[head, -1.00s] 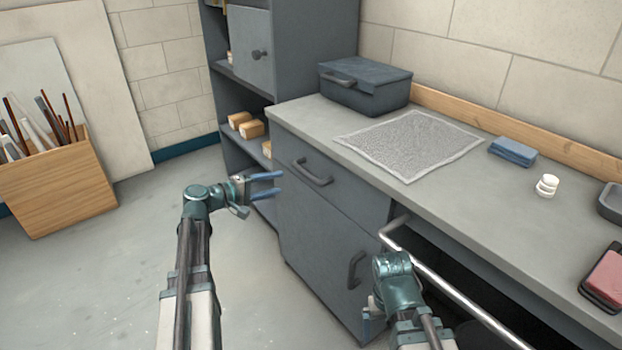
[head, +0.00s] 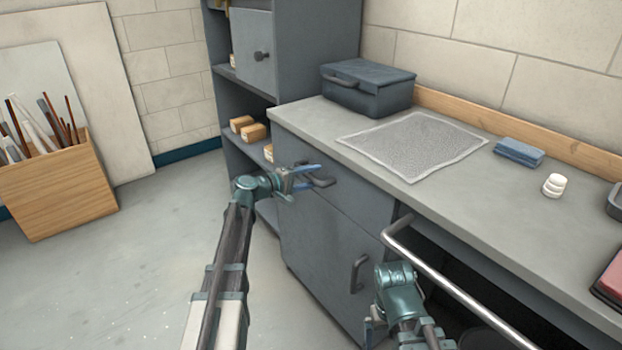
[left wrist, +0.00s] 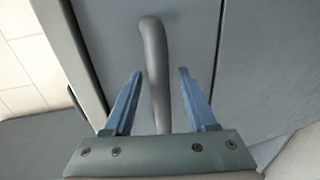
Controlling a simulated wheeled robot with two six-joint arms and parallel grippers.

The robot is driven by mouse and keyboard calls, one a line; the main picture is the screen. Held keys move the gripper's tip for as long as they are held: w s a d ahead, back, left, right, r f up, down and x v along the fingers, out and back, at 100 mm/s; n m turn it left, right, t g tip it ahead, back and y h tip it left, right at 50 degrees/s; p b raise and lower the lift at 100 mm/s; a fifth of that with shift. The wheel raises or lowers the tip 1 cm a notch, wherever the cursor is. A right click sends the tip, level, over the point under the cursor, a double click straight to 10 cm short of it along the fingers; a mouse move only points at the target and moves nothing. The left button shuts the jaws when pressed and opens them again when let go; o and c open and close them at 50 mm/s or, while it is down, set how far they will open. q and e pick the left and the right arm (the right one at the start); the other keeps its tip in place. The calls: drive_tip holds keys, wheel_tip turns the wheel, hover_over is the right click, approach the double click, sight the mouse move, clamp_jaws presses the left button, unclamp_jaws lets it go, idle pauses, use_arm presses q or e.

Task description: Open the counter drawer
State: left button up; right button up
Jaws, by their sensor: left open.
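The counter drawer (head: 336,203) is the grey front under the countertop, and it sits flush with the cabinet. Its dark curved handle (head: 322,181) is partly hidden by my left gripper (head: 305,178), which is at the handle. In the left wrist view, the handle (left wrist: 154,70) runs between the two blue fingers of the open left gripper (left wrist: 155,95), with a gap on both sides. My right gripper (head: 371,328) is low in front of the cabinet door, and its fingers are too small and hidden to judge.
A cabinet door with its own handle (head: 358,273) is below the drawer. A metal rail (head: 455,290) runs along the counter's right front. A toolbox (head: 368,90), a grey mat (head: 412,145) and a blue sponge (head: 519,152) lie on the countertop.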

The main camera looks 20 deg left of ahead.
use_arm(q)
clamp_jaws()
idle(1.4)
